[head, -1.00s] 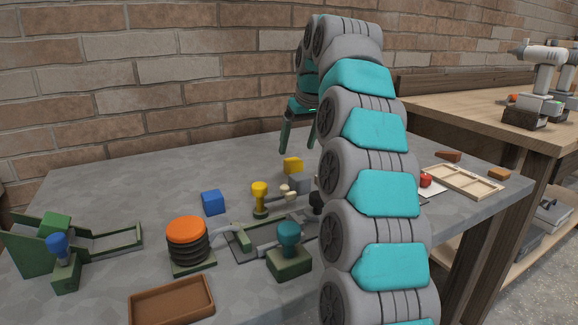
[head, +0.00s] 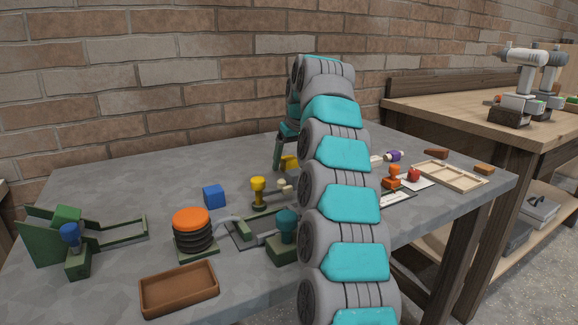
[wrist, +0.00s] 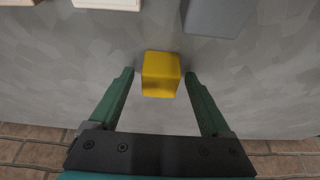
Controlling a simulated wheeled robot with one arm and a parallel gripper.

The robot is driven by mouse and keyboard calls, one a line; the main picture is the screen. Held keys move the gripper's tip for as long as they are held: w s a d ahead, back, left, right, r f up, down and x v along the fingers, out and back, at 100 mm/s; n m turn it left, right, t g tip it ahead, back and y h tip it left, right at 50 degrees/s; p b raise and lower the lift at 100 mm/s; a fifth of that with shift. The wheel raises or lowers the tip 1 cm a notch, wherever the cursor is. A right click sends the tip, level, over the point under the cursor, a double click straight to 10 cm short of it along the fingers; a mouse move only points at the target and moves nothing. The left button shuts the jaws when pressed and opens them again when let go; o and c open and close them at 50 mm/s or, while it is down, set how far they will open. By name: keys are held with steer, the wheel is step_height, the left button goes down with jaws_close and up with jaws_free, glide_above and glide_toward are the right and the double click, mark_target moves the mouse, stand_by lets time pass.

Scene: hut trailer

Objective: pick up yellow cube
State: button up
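The yellow cube (wrist: 161,75) sits on the grey table, and in the wrist view it lies between the tips of my gripper's two green fingers (wrist: 160,80). There is a gap on each side of the cube, so my gripper is open and not touching it in that view. In the head view my gripper (head: 281,155) is low at the far side of the table, and the yellow cube (head: 290,163) shows partly behind it and my arm.
A grey block (wrist: 217,15) and pale wooden pieces (wrist: 107,3) lie close to the cube. A blue cube (head: 214,196), a yellow-topped stamp-like piece (head: 258,192), an orange-topped stack (head: 192,232) and a brown tray (head: 179,289) stand nearer. A brick wall (head: 150,80) rises behind the table.

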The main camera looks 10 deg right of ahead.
jaws_close()
stand_by(0.4)
steer(key=shift+r, duration=0.1)
